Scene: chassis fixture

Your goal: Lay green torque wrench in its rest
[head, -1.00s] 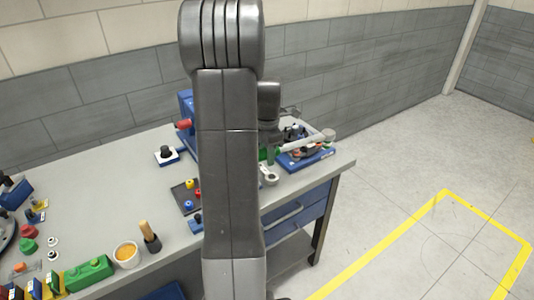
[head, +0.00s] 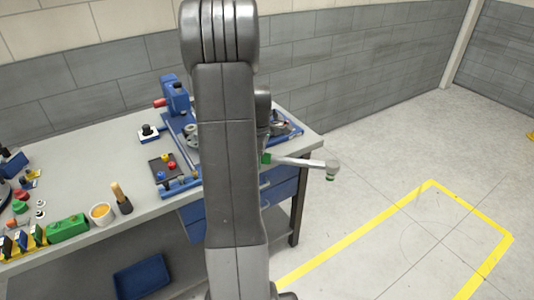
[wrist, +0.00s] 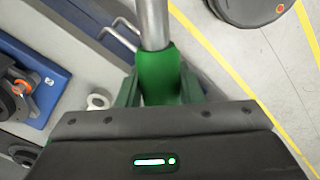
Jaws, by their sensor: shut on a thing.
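The green torque wrench has a green grip and a grey shaft (head: 298,162) that points right to a round head (head: 332,168) in the head view. In the head view my arm hides most of the gripper. I cannot tell for sure which fixture is the wrench's rest; a blue rail (head: 181,188) lies along the bench's front edge, partly behind my arm.
The grey bench (head: 80,165) carries a blue press-like fixture (head: 176,96), a dark tray (head: 160,170) of coloured parts, a cup (head: 101,214) and a brush (head: 121,200). A blue fixture plate (head: 287,127) is at the right end. Blue drawers (head: 280,190) are below; floor at right is clear.

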